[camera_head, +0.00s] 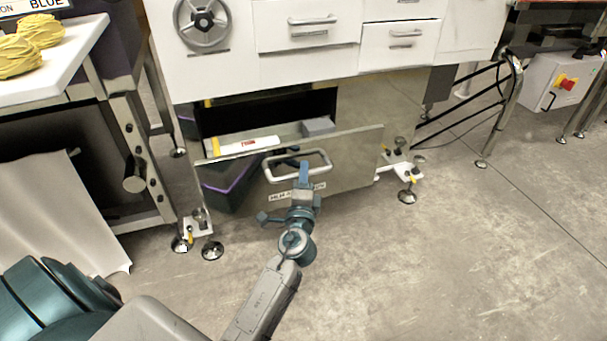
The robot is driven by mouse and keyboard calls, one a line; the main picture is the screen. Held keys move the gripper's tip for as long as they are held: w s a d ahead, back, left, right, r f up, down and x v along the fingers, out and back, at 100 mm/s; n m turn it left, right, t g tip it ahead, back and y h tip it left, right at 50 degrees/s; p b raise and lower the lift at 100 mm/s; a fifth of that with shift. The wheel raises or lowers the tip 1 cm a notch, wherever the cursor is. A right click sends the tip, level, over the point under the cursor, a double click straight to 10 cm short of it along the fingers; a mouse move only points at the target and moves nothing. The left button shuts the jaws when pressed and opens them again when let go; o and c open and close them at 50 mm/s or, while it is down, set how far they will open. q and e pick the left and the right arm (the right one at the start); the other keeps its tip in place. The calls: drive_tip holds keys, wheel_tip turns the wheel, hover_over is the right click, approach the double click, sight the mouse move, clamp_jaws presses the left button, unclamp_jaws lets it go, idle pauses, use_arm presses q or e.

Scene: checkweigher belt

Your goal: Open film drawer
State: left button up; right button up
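The film drawer (352,168) is the wide steel-fronted drawer low in the machine. It stands pulled out, with its front clear of the cabinet and its inside showing from above. Inside lie a white roll-like item with red print (246,146) and a grey block (318,127). A pale bar handle (275,177) sits on the front, above a partly covered label. My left gripper (304,174) is at the handle's bar, one blue finger over it; the other finger is mostly hidden. It looks shut on the bar. My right gripper is not in view.
White drawers (305,22) and a handwheel (202,22) are above. A white-topped table (55,75) with yellow bundles stands at left. Levelling feet (407,196) flank the drawer. The concrete floor (450,270) at front and right is clear.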

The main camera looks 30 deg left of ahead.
use_arm(q)
drive_tip(key=b+v, duration=0.1)
drive_tip(key=v, duration=0.9)
